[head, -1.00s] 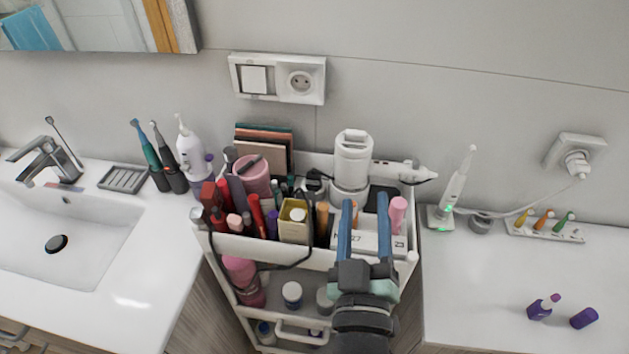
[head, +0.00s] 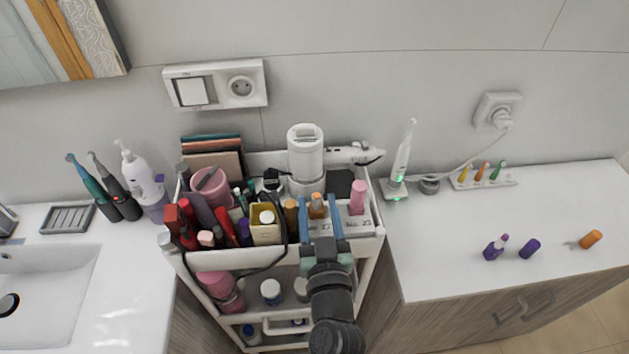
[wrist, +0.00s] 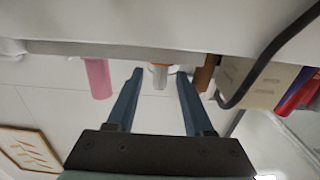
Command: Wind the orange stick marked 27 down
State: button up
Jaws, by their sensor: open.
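The orange stick (head: 317,208) stands upright in the white holder (head: 352,222) at the cart's front right. The number on the holder in front of it is too small to read surely. My gripper (head: 320,198) is open, with one finger on each side of the stick. In the wrist view my gripper (wrist: 157,72) also has the stick (wrist: 160,76) between its fingertips, apart from both fingers. The stick's upper part looks pale there. Its lower part is hidden by the holder.
A pink stick (head: 358,197) stands just right of my gripper, and a brown bottle (head: 291,212) just left. A yellow box (head: 266,224) and a dark cable are further left. A white device (head: 305,155) rises behind. An orange cap (head: 591,239) lies on the right counter.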

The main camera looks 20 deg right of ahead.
jog(key=shift+x, duration=2.55)
jog(key=shift+c, duration=0.2)
grip_shut()
